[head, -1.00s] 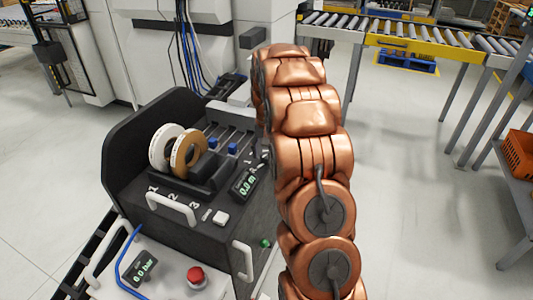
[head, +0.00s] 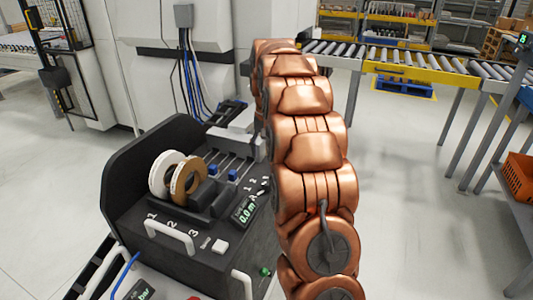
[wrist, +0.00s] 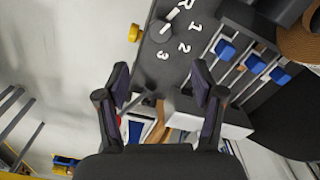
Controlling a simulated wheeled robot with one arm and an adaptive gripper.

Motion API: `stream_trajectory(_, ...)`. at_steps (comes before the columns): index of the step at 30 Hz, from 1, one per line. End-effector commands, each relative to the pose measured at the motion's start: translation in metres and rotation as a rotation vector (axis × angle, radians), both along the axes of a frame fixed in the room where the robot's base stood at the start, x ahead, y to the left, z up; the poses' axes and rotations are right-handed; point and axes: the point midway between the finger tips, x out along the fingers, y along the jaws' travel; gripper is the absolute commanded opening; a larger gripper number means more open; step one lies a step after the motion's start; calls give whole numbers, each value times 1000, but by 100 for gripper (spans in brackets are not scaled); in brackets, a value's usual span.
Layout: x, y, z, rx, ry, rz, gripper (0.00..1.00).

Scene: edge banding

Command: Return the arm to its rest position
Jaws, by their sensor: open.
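My copper-coloured arm (head: 312,140) rises through the middle of the head view and bends away at its top. My gripper is hidden behind the arm in the head view. In the wrist view my gripper (wrist: 160,85) is open, with nothing between its two dark fingers. It is beside the dark edge banding unit (wrist: 245,20), near a dial marked 1, 2, 3 and the blue sliders (wrist: 254,62). I cannot tell how far the fingertips are from the unit.
The dark unit (head: 118,190) carries a white roll (head: 164,172) and a brown roll (head: 188,180). A roller conveyor (head: 420,72) runs across the back right. An orange crate (head: 517,175) sits at the right edge. The floor (head: 410,190) right of my arm is clear.

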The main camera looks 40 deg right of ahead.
Motion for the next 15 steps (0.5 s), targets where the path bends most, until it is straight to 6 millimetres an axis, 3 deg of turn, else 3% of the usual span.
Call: stream_trajectory(15, -3, 6, 3, 1, 2, 9, 68)
